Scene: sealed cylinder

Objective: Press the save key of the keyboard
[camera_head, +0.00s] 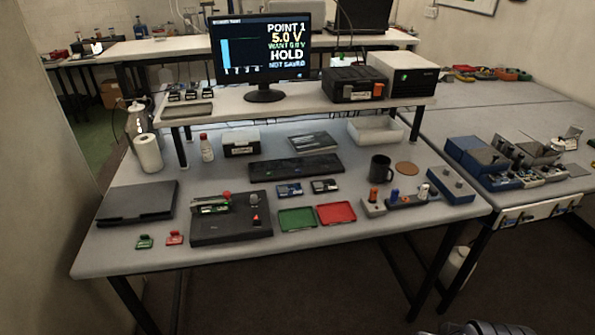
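The black keyboard (312,165) lies flat on the grey workbench, below the monitor and under the front of the raised shelf. Its single keys are too small to tell apart, so I cannot pick out the save key. The monitor (262,48) on the shelf reads "POINT 1", "5.0 V", a "WANT" line that is hard to read, "HOLD" and "NOT SAVED". My gripper's fingers are not in view. Only a grey, rounded part, likely of my arm, shows at the bottom right edge, far from the keyboard.
In front of the keyboard lie two small dark devices, a green tray (297,219) and a red tray (336,213). A black mug (380,168) stands to its right. A dark fixture (231,228) and a closed laptop (138,201) lie left. Open floor shows before the bench.

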